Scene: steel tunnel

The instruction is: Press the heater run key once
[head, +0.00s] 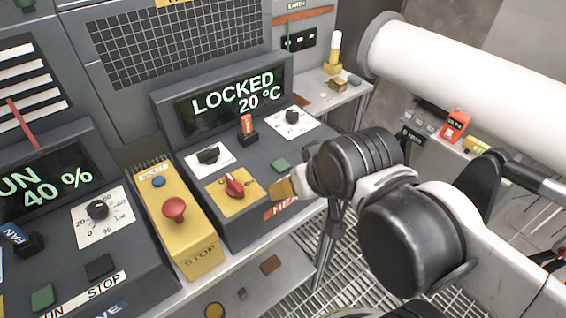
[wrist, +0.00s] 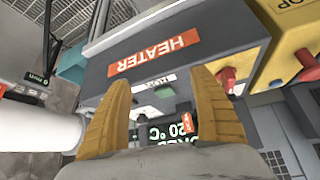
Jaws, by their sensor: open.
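The heater console (head: 262,155) has a tilted display (head: 232,100) reading LOCKED 20 °C. Its green run key (head: 281,165) sits near the front right of the sloped top. In the wrist view the green key (wrist: 165,91) shows between my fingertips, by a white label. My gripper (head: 284,190) has yellow fingers and is at the console's front right edge, just in front of the key. In the wrist view my gripper (wrist: 160,80) is open and empty. I cannot tell how far the fingertips are from the console. The orange HEATER label (wrist: 153,53) is on the front face.
A red rotary knob (head: 236,187), black knobs (head: 208,155) and an orange-topped switch (head: 247,127) share the console. A yellow STOP box (head: 185,245) with a red button (head: 174,209) stands left. Another console (head: 60,225) reads 40 %. A white pipe (head: 460,75) is at the right.

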